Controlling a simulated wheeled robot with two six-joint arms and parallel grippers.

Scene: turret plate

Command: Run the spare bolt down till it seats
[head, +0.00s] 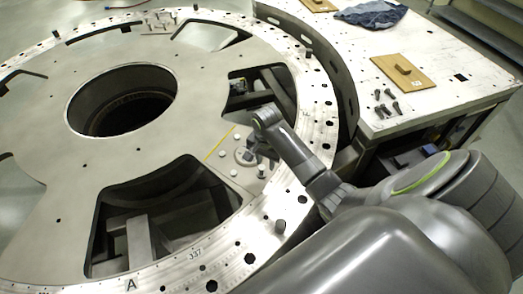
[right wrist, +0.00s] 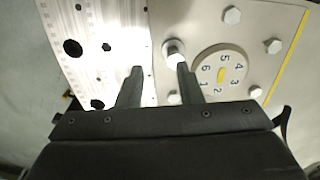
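My right gripper (head: 255,153) is low over the turret plate (head: 205,60), beside a round numbered dial (head: 242,157). In the right wrist view my gripper (right wrist: 157,78) has its two fingers apart, with nothing seen between them. A silvery bolt (right wrist: 175,50) stands proud of the plate just beyond the tip of the right-hand finger, near the dial (right wrist: 219,70); it looks like the spare bolt, but I cannot be sure. Other hex heads (right wrist: 232,15) sit lower around the dial. My left gripper is not in view.
A white-topped bench (head: 430,60) at the right holds several dark bolts (head: 386,103), a wooden board with a handle (head: 403,70) and a blue cloth (head: 371,14). The plate has large openings (head: 165,210) and a central hole (head: 122,99). Dark pegs (head: 279,226) stand on the outer ring.

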